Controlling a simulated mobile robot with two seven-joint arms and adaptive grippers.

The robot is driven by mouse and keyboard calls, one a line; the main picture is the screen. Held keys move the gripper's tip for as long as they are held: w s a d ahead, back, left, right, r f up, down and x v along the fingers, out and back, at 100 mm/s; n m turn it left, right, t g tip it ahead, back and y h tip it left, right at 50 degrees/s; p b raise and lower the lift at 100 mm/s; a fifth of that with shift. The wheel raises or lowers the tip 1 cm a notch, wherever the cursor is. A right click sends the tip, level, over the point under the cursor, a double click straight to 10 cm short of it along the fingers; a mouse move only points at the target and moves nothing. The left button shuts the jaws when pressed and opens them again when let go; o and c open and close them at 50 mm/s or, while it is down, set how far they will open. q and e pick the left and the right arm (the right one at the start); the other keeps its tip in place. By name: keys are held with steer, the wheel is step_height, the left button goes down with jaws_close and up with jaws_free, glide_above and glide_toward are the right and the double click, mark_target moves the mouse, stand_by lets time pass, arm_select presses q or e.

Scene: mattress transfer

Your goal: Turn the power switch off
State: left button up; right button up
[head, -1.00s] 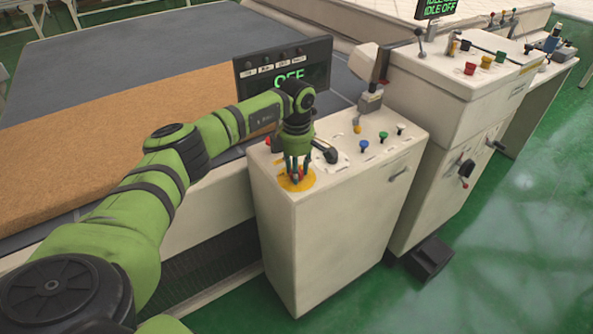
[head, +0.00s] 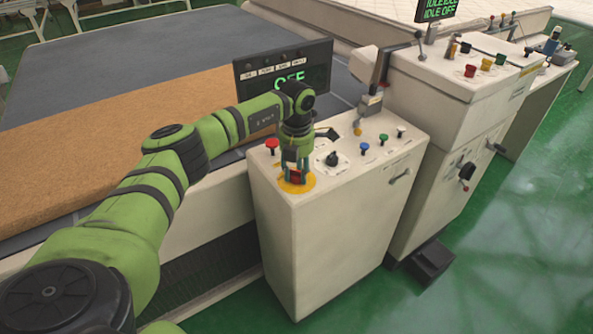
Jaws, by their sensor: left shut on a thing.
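The power switch (head: 295,178) is a small red part on a round yellow plate (head: 309,185), on top of the near white control cabinet (head: 330,225). My left gripper (head: 294,174) points straight down over the plate. Its fingers are shut on the red switch and hide most of it, so its exact angle cannot be told. The black display (head: 318,68) behind my wrist shows green letters that read OFF, partly covered by my arm. My right gripper is not in view.
A red button (head: 272,145), a black knob (head: 332,159) and blue, green and white buttons share the cabinet top. A brown mattress (head: 110,135) lies on the grey bed at left. A taller control cabinet (head: 450,85) stands to the right. Green floor is open at lower right.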

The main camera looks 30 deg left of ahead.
mark_target(297, 170)
arm_select(q)
steer(key=shift+n, duration=0.9)
steer(key=o, duration=1.1)
steer(key=shift+o, duration=0.2)
step_height(297, 170, up, 12)
